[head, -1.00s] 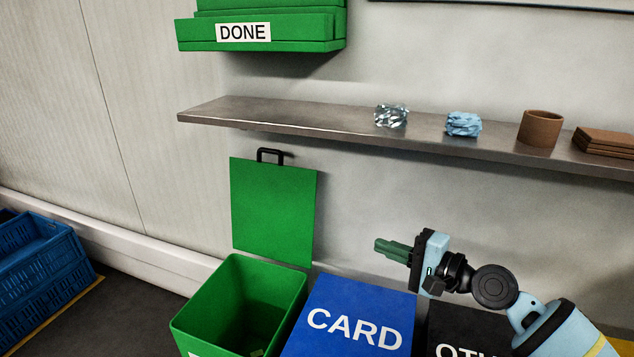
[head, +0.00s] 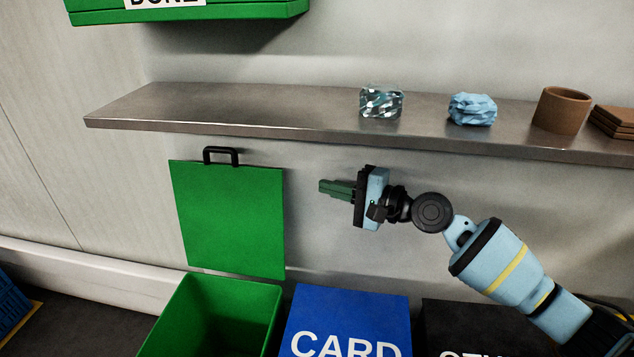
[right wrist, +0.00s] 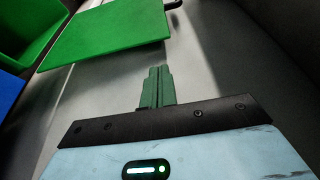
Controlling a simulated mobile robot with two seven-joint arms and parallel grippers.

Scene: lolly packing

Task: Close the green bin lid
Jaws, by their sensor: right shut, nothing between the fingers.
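The green bin (head: 222,315) stands on the floor at the lower middle of the head view. Its green lid (head: 230,220) stands upright, open, behind the bin, with a black handle (head: 221,152) on its top edge. In the right wrist view the lid (right wrist: 110,35) is at the upper left and the bin (right wrist: 30,25) is beyond it. My right gripper (head: 322,187) is shut and empty, to the right of the lid and apart from it, pointing left. It also shows in the right wrist view (right wrist: 159,72). My left gripper is not in view.
A metal shelf (head: 240,118) runs above the lid and gripper, holding a shiny crumpled piece (head: 381,103), a light blue crumpled piece (head: 472,109) and a brown cup (head: 561,110). The blue CARD bin (head: 350,312) and a black bin (head: 470,325) stand right of the green one.

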